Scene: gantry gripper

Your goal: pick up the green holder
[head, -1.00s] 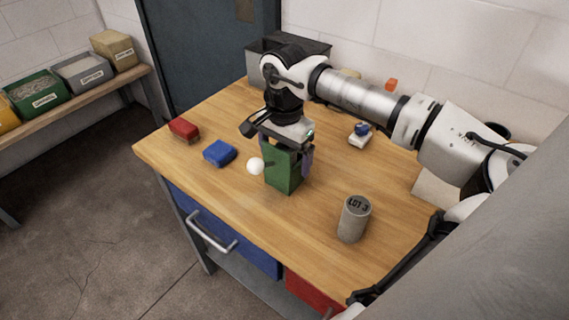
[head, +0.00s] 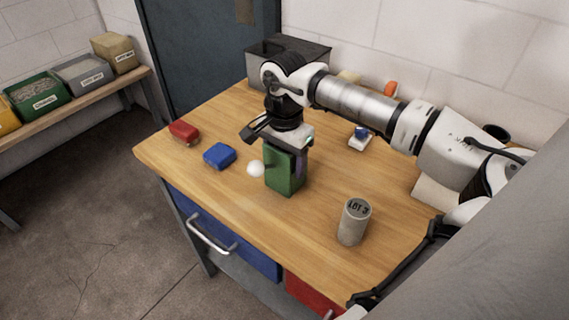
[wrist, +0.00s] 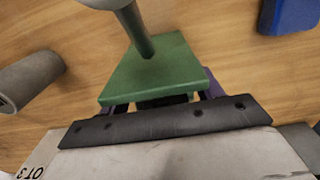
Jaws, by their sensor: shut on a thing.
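The green holder (head: 284,174) is an upright block near the middle of the wooden table. In the wrist view its green face (wrist: 160,78) lies just beyond my gripper, with a grey stem (wrist: 142,35) in front of it. A white ball (head: 255,168) shows at the holder's left side in the head view. My gripper (head: 286,150) is above the holder and shut on its upper part. The fingertips are mostly hidden. A purple thing (head: 301,165) shows behind the holder's right side. I cannot tell whether the holder is clear of the table.
A grey can marked LOT 3 (head: 353,222) stands to the right. A blue block (head: 219,155) and a red block (head: 184,132) lie to the left. A small white-and-blue item (head: 360,137) and a dark grey bin (head: 318,55) are farther back. The front left tabletop is clear.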

